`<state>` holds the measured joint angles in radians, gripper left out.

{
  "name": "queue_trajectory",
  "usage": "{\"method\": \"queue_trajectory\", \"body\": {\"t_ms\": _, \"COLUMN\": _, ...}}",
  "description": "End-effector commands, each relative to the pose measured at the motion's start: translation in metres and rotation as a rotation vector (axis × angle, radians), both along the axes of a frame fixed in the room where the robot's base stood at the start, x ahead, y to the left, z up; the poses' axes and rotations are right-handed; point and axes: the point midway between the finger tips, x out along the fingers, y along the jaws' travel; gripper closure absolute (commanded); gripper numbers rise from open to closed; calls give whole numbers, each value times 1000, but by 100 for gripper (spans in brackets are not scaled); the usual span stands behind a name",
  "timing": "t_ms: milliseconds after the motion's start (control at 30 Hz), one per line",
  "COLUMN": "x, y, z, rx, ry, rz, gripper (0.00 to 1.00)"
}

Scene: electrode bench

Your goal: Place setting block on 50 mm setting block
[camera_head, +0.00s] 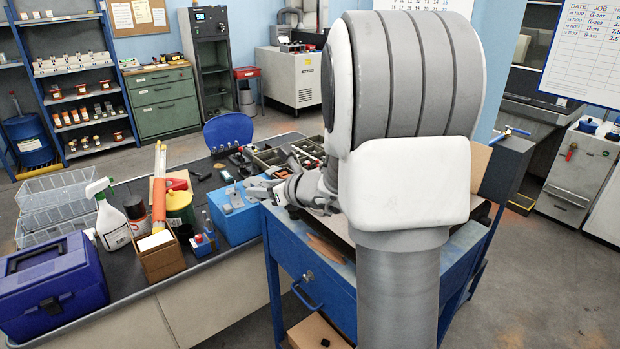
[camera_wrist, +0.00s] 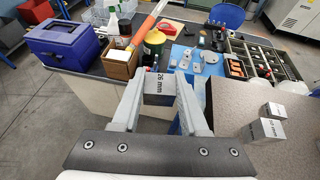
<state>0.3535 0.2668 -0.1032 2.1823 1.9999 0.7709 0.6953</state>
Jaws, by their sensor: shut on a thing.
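My gripper (camera_wrist: 158,88) is shut on a grey metal setting block (camera_wrist: 158,80) marked "26 mm" in the wrist view. The block sits between the fingertips, its label facing the camera. Two grey metal blocks stand on the speckled surface at the right of the wrist view: a larger block (camera_wrist: 268,133) in front, with lettering too small to read surely, and a smaller block (camera_wrist: 273,110) just behind it. They are apart from my gripper. In the head view my gripper (camera_head: 268,189) is over the blue cabinet's left edge; my arm hides much of its top.
A divided tray (camera_wrist: 262,62) is at the right back. A purple toolbox (camera_wrist: 63,44), a cardboard box (camera_wrist: 117,62) and a green can (camera_wrist: 154,46) stand on the dark bench.

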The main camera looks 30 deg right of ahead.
Motion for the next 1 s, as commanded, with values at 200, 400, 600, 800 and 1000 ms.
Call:
{"method": "queue_trajectory", "body": {"t_ms": 200, "x": 7, "y": -79, "z": 36, "rx": -4, "ry": -3, "rz": -29, "gripper": 100}}
{"method": "queue_trajectory", "body": {"t_ms": 400, "x": -5, "y": -154, "z": 61, "rx": -2, "ry": 0, "rz": -58, "gripper": 100}}
{"method": "queue_trajectory", "body": {"t_ms": 600, "x": -28, "y": -217, "z": 77, "rx": -1, "ry": 1, "rz": -83, "gripper": 100}}
{"method": "queue_trajectory", "body": {"t_ms": 800, "x": -48, "y": -253, "z": 85, "rx": 0, "ry": 0, "rz": -99, "gripper": 100}}
{"method": "queue_trajectory", "body": {"t_ms": 1000, "x": -51, "y": -259, "z": 83, "rx": 2, "ry": -1, "rz": -99, "gripper": 100}}
